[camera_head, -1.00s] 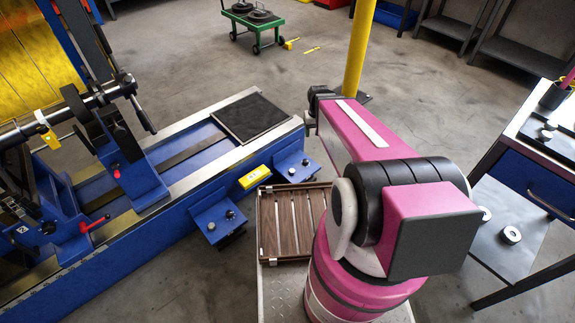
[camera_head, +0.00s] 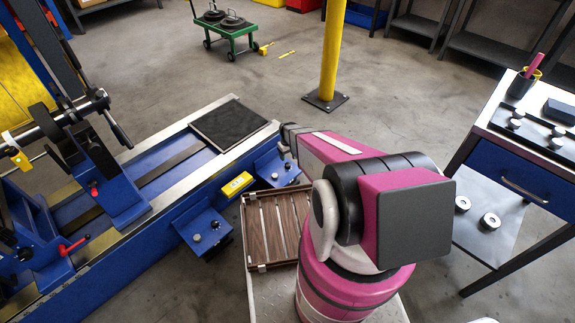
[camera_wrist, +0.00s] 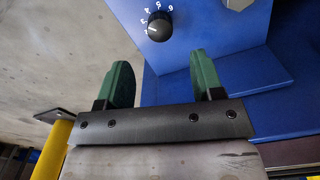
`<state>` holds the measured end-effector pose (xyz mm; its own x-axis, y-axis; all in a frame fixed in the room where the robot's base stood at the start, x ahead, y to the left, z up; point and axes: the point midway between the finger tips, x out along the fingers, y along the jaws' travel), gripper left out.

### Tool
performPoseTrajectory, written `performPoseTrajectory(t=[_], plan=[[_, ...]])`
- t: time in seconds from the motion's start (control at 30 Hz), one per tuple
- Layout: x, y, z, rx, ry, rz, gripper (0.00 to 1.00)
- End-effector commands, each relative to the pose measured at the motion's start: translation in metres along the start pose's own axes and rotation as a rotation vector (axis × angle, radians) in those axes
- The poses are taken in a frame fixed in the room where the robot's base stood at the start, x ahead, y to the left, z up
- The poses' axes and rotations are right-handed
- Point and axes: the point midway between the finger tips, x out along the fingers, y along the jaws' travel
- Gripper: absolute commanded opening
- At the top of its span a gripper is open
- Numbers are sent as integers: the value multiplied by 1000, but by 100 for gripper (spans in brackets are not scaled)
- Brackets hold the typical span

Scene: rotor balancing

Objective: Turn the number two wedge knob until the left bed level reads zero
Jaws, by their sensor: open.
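My gripper (camera_wrist: 162,72) has two green fingers, set wide apart with nothing between them. In the wrist view a black dial knob (camera_wrist: 159,27) with white numerals around it sits on a blue bracket face (camera_wrist: 205,30), beyond the fingertips and apart from them. A silver part (camera_wrist: 238,4) shows at the top edge. In the head view the blue brackets, left (camera_head: 203,232) and right (camera_head: 278,170), stand at the bed's side with small knobs on top. I cannot tell which knob is number two.
The blue machine bed (camera_head: 160,178) fills the left, with a black mat (camera_head: 229,122) on its far end. A slatted wooden tray (camera_head: 247,225) is below the brackets. A workbench (camera_head: 505,165) stands right. A yellow post (camera_head: 333,50) rises behind my arm.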

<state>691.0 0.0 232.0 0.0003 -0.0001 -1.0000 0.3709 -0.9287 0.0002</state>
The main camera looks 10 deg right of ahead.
Motion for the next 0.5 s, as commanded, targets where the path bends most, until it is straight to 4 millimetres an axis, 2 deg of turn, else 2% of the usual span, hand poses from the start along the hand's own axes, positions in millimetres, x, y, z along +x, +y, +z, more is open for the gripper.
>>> performPoseTrajectory(t=[0.03, 0.3, 0.5], plan=[[11, 1, -2, 0, -1, -1, 61], [59, 0, -1, 1, -2, -1, 61], [75, 0, -1, 1, 0, 0, 61]])
